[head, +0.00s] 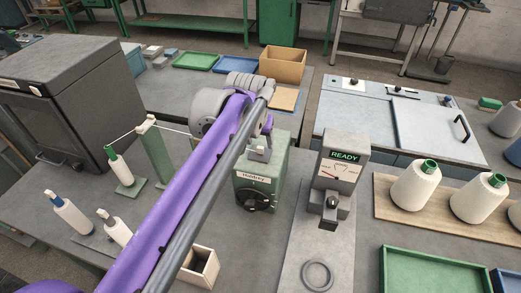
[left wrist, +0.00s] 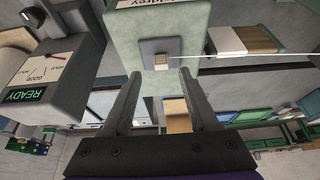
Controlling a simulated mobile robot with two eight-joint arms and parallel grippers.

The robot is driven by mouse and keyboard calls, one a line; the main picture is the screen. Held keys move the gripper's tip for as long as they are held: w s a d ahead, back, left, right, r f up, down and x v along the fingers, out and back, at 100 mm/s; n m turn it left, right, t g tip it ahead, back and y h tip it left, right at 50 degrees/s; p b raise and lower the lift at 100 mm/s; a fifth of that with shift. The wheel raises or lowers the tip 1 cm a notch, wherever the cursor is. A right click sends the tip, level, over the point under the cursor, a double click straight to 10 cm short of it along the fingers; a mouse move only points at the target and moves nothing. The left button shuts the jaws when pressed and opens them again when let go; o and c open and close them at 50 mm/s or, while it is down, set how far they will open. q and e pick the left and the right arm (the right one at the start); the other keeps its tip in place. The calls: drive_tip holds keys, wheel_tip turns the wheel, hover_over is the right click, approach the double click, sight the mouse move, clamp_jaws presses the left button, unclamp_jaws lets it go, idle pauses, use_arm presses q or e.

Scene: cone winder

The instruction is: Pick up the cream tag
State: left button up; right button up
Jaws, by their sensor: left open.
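A small cream piece (left wrist: 161,61), which appears to be the cream tag, sits on a grey square plate (left wrist: 174,46) on the green machine box in the left wrist view. A pale thread runs from beside it to the right. In the head view the green box (head: 262,172) stands mid-table with a nameplate on its front; my arm partly covers its top. My left gripper (left wrist: 160,74) is open, its two fingers apart, with the cream piece showing between and just beyond the tips. Whether they touch anything cannot be told. My right gripper is not in view.
A grey READY gauge (head: 343,160) stands right of the green box. A green post (head: 154,150) carries the thread at left, near bottles and a dark cabinet (head: 70,90). A small open wooden box (head: 199,268) is in front. White cones (head: 415,187) stand on a board at right.

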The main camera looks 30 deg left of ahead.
sight(260, 147)
use_arm(q)
drive_tip(key=x, duration=0.3)
drive_tip(key=shift+w+a+f, duration=0.1)
drive_tip(key=shift+f, duration=0.15)
drive_tip(key=c, duration=0.9)
